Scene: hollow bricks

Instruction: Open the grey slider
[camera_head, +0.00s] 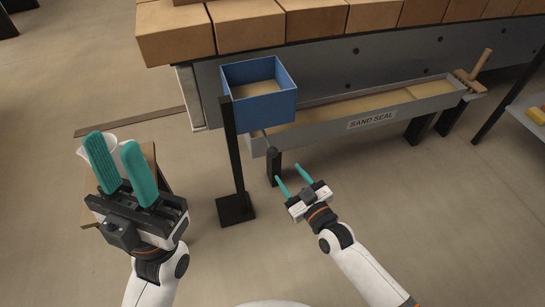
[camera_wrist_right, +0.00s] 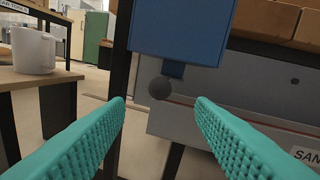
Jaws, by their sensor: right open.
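A blue open-topped box (camera_head: 262,102) with sand-coloured contents stands on a black post. In the right wrist view its blue front (camera_wrist_right: 182,32) is near, and a dark grey round knob (camera_wrist_right: 160,88) shows under it, between my fingertips in the picture but apart from them. I cannot tell for sure that this knob belongs to the grey slider. My right gripper (camera_head: 288,172) is open and empty, below and in front of the box. It also shows in the right wrist view (camera_wrist_right: 160,101). My left gripper (camera_head: 113,145) is open at the left, away from the box.
A grey trough (camera_head: 372,118) labelled SAND SEAL runs along the bench behind the box. Bricks (camera_head: 250,28) line the bench top. The black post (camera_head: 234,150) stands left of my right gripper. A white mug (camera_wrist_right: 34,50) sits on a small table at the left.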

